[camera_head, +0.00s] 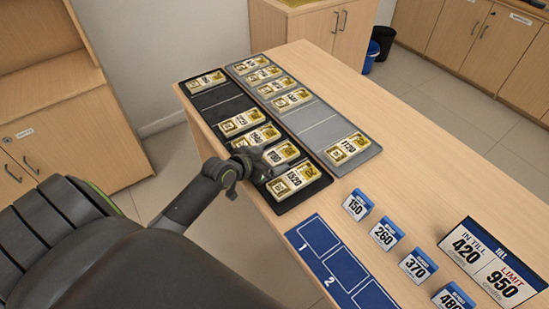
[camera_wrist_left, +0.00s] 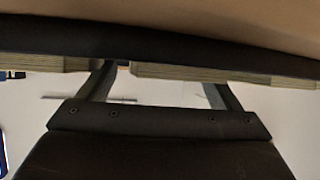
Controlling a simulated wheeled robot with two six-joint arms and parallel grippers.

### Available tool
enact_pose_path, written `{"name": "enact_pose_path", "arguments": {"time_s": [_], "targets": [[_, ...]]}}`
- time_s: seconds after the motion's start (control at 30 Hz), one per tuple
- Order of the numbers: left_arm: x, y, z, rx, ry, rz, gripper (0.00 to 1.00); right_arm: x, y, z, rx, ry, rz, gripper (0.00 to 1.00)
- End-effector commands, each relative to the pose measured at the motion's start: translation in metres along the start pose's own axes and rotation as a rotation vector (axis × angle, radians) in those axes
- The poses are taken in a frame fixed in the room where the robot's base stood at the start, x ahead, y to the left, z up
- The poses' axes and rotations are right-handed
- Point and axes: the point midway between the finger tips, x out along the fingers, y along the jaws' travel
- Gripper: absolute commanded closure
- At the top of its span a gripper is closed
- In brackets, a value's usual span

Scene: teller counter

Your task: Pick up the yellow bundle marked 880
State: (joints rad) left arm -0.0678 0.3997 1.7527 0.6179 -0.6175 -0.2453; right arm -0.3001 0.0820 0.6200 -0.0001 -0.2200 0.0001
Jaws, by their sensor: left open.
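Yellow cash bundles with white number labels lie in rows on the dark tray (camera_head: 210,101) and the grey tray (camera_head: 318,128). The bundle (camera_head: 281,152) beside my left gripper has a label that is partly hidden and looks like it ends in 80, but I cannot read it surely. My left gripper (camera_head: 251,166) is open and empty at the left edge of the dark tray, close to that bundle. In the left wrist view its two fingers (camera_wrist_left: 160,80) stand wide apart, with pale bundle edges (camera_wrist_left: 220,76) just beyond them. My right gripper is out of view.
A bundle (camera_head: 294,179) lies close on the near side, and another (camera_head: 257,136) on the far side. A blue mat (camera_head: 305,231) with numbered spaces, several small price-like signs (camera_head: 386,235) and a till sign (camera_head: 492,261) stand nearer. The right middle of the counter is clear.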

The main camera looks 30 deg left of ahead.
Motion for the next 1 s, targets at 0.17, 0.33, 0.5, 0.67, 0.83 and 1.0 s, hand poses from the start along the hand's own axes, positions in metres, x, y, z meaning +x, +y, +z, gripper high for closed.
{"name": "enact_pose_path", "arguments": {"time_s": [0.17, 0.33, 0.5, 0.67, 0.83, 1.0], "targets": [[0.0017, 0.0001, -0.0001, 0.001, 0.0, 0.0, 0.15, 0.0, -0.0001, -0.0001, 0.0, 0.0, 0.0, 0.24], [0.0015, 0.0, -0.0001, 0.001, 0.0, 0.0, 0.28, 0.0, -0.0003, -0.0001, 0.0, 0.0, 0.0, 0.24], [0.0014, -0.0001, 0.0, 0.001, 0.0, 0.0, 0.5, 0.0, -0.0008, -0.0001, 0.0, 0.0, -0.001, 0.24], [0.0013, -0.0001, 0.0002, 0.001, -0.001, 0.0, 0.7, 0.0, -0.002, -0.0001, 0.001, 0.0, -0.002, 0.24], [0.0013, -0.0001, -0.0001, 0.001, 0.0, 0.0, 0.7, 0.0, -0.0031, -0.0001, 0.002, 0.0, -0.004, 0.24], [-0.0029, -0.0004, -0.0083, 0.004, 0.001, 0.0, 0.7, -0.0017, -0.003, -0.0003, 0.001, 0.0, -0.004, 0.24]]}}
